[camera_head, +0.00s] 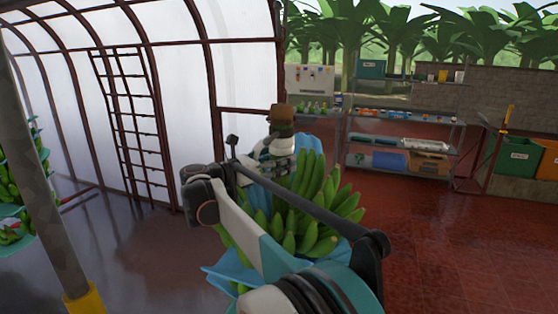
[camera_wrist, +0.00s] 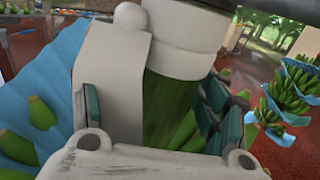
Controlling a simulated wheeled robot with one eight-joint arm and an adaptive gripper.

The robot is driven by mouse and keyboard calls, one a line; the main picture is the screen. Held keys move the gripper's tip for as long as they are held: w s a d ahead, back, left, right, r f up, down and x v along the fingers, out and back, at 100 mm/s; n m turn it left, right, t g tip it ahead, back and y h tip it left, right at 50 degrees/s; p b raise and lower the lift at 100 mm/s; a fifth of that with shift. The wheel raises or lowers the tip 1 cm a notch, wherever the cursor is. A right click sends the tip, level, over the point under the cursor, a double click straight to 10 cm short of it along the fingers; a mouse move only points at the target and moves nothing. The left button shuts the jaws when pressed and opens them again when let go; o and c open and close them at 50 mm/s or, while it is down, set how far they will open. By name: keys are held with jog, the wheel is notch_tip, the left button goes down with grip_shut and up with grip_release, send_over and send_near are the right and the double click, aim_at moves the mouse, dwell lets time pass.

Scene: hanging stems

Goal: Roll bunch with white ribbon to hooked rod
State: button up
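A large bunch of green bananas (camera_head: 306,190) hangs in front of me, with blue sheeting (camera_head: 232,277) around and below it. My gripper (camera_head: 274,150) is high at the bunch's stem, partly hidden by my arm. In the wrist view the green stem (camera_wrist: 170,112) stands between my gripper's teal-padded fingers (camera_wrist: 150,115). A white band (camera_wrist: 187,42), which looks like the ribbon, wraps the stem just above the fingers, with a knot and a broad white tail (camera_wrist: 112,75) hanging over the left side. The tail hides whether the left finger touches the stem. I cannot make out a hooked rod.
Another hanging bunch (camera_wrist: 285,95) with blue sheets is at the right of the wrist view. More bananas (camera_head: 12,210) hang at the far left, by a grey post (camera_head: 45,180). A ladder (camera_head: 132,120) leans at the wall. Shelves (camera_head: 400,145) stand behind; red floor at right is open.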

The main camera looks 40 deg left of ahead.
jog(key=shift+s, duration=0.1)
send_over(243, 194)
dwell(0.5)
dwell(0.5)
